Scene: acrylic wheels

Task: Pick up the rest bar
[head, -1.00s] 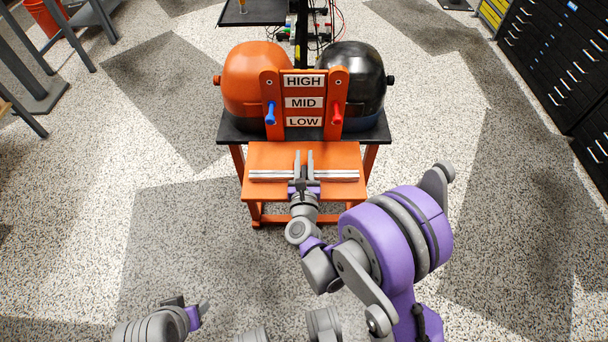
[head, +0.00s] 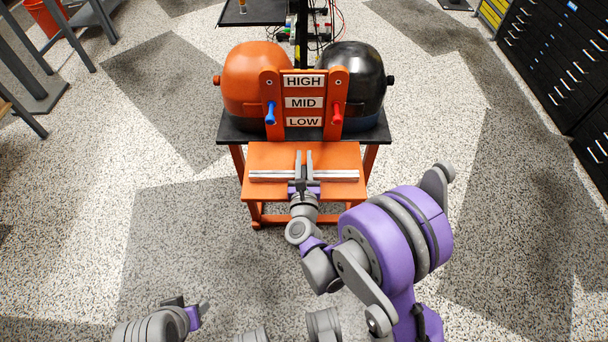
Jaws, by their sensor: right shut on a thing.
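The rest bar (head: 335,176) is a long pale metal bar. It lies crosswise over the orange lower shelf (head: 275,158) of the stand in the head view. My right gripper (head: 304,163) reaches in from the front at the bar's middle. Its two grey fingers are shut on the bar, which still appears to be at shelf height; I cannot tell whether it touches the shelf. The fingers hide the middle of the bar. My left gripper (head: 196,309) is low at the left, away from the stand, and its fingers are too unclear to judge.
Behind the shelf stands an orange board (head: 304,96) labelled HIGH, MID and LOW, with a blue peg (head: 270,112) and a red peg (head: 337,114). Open floor surrounds the stand.

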